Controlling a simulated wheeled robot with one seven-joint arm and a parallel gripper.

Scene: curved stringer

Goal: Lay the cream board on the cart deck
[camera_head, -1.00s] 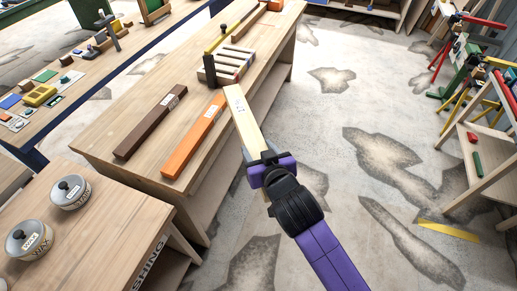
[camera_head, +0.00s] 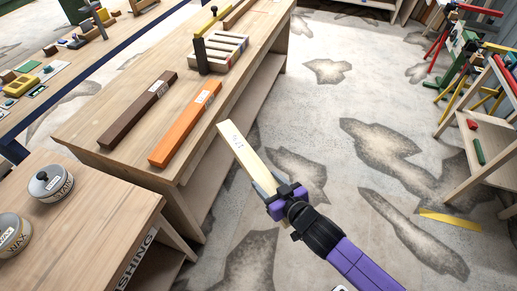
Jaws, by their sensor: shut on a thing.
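The cream board (camera_head: 240,145) is a long pale strip with a small marked label, in the middle of the head view. My gripper (camera_head: 278,192) is shut on its lower right end. The board points up and to the left from my gripper, held over the concrete floor beside the workbench. Its far end looks clear of the bench edge. I cannot make out a cart deck for certain in this view.
The workbench (camera_head: 120,165) bears a dark brown board (camera_head: 138,112), an orange board (camera_head: 185,124) and a slatted rack (camera_head: 225,50). A finishing table (camera_head: 95,225) with tins stands lower left. A wooden shelf stand (camera_head: 480,165) is at right. Open floor lies between.

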